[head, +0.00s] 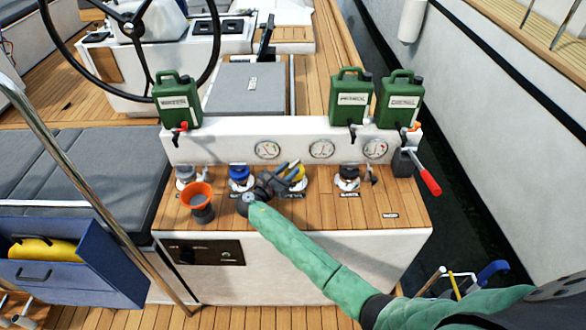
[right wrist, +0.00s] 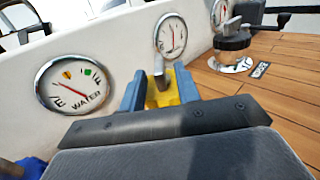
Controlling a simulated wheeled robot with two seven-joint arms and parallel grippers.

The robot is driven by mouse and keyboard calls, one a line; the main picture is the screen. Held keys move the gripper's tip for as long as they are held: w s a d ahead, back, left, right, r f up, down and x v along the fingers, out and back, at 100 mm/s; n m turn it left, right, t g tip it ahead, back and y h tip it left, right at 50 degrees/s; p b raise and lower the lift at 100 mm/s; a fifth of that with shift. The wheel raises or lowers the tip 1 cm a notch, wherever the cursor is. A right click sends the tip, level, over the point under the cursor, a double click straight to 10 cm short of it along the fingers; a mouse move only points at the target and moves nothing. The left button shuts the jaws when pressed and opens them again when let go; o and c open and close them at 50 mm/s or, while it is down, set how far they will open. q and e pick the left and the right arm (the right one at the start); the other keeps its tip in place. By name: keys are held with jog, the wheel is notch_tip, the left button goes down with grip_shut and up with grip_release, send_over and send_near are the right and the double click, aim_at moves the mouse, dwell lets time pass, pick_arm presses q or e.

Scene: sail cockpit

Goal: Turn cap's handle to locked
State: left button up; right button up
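A yellow deck cap (head: 298,174) sits on the wooden top of the white console, partly hidden by my right gripper (head: 288,170). In the right wrist view the yellow cap (right wrist: 187,88) shows between and behind the blue fingers, with its grey metal handle (right wrist: 160,68) standing up. My right gripper (right wrist: 160,90) is open, with one finger on each side of the handle; narrow gaps show beside it. Whether a finger touches the cap is unclear. My left gripper is not in view.
A blue cap (head: 239,174), a grey cap (head: 185,172) and a black-topped cap (head: 347,174) stand in the same row. An orange funnel (head: 198,196) stands at the left. Gauges (head: 321,149) line the low wall behind; green canisters (head: 350,98) stand above it.

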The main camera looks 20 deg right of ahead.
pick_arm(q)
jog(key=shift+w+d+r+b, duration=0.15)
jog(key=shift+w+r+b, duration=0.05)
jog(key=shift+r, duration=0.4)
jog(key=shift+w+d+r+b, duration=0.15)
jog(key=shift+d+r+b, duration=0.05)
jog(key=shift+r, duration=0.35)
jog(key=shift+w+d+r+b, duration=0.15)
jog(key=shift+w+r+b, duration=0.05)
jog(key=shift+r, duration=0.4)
pick_arm(e)
jog(key=shift+v, duration=2.25)
